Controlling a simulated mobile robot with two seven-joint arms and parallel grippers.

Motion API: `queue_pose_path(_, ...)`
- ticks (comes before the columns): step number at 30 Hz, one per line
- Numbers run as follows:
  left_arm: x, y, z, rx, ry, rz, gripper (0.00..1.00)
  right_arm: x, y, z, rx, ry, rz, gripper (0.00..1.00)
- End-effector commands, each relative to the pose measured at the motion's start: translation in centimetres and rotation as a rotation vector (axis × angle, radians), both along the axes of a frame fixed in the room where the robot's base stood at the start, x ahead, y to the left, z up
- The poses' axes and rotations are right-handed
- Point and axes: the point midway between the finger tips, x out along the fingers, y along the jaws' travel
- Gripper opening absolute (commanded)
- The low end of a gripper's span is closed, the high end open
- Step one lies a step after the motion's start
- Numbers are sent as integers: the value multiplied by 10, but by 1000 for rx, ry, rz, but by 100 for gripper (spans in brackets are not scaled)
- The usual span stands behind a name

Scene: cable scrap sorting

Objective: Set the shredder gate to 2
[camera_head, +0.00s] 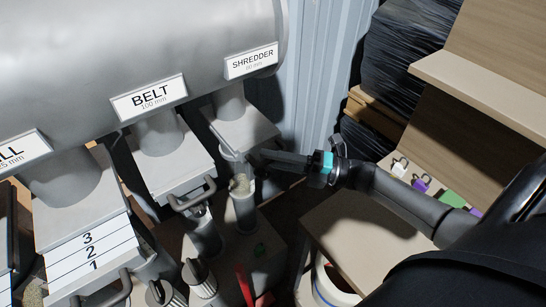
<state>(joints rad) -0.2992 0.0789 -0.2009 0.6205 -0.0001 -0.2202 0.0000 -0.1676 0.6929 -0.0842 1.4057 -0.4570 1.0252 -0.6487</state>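The shredder gate (243,129) is a grey plate under the pipe below the white "SHREDDER 60 mm" sign (251,62), at the upper middle of the head view. No numbers are readable on it from here. My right gripper (257,157) reaches in from the right, with its dark fingers pointing left at the front edge of this gate, where its handle is mostly hidden. I cannot tell whether the fingers touch or grip the handle. My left gripper is not in view.
The belt gate (172,165) with its grey handle (192,196) stands left of it. Another gate (92,254), marked 1, 2, 3, is farther left. Upright grey tubes stand below the gates. A pale table (350,238) and a shelf (490,92) are on the right.

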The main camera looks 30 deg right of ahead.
Motion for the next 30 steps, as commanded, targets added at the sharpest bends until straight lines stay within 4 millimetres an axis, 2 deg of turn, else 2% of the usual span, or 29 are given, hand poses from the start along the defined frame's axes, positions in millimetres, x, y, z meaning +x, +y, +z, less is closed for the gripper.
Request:
queue_pose_path(1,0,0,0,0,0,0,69,0,0,0,0,0,0,17)
queue_pose_path(6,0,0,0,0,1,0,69,0,0,0,0,0,0,0)
queue_pose_path(30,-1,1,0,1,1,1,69,0,0,0,-1,1,0,0)
